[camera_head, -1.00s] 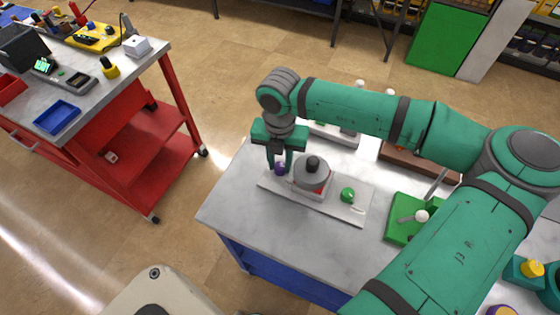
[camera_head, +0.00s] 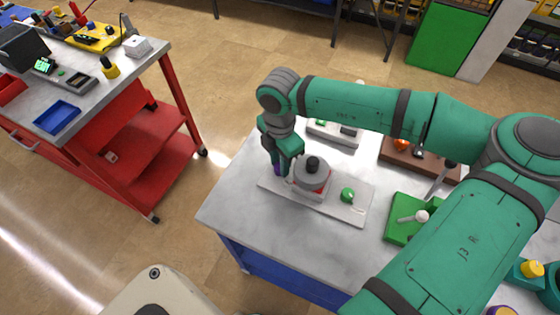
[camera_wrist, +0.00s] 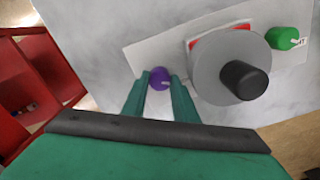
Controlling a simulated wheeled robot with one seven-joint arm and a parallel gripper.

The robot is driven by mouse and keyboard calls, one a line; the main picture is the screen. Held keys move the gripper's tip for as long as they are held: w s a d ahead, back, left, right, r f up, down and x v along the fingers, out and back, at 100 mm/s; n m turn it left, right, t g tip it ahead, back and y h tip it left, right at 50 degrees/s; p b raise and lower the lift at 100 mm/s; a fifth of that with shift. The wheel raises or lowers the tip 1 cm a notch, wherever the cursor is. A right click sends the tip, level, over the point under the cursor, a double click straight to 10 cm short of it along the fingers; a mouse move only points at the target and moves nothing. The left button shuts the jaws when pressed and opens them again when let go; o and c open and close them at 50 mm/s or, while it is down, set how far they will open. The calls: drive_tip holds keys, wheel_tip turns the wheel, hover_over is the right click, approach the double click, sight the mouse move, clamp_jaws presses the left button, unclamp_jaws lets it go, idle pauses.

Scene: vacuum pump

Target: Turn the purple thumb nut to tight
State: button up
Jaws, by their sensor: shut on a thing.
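The purple thumb nut (camera_wrist: 160,77) sits at the left end of a pale base plate (camera_wrist: 150,49). In the wrist view a short light mark shows on the nut's right lower side. My gripper (camera_wrist: 162,85) is shut on the nut, with one green finger on either side of it. In the head view the gripper (camera_head: 281,172) reaches down from above, and only a sliver of the purple nut (camera_head: 277,169) shows beside the fingers. A grey round pump body with a black knob (camera_wrist: 245,80) stands on the plate right beside the gripper.
A green knob (camera_head: 348,195) stands at the plate's right end. A green board with a white-tipped lever (camera_head: 421,216) lies further right, and a brown block (camera_head: 432,166) lies behind. The table's left front corner (camera_head: 225,212) is clear.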

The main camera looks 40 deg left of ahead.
idle(0.5)
drive_tip(key=o, duration=1.1)
drive_tip(key=shift+c, duration=0.2)
wheel_tip(320, 180, up, 11)
drive_tip(key=shift+f, duration=0.1)
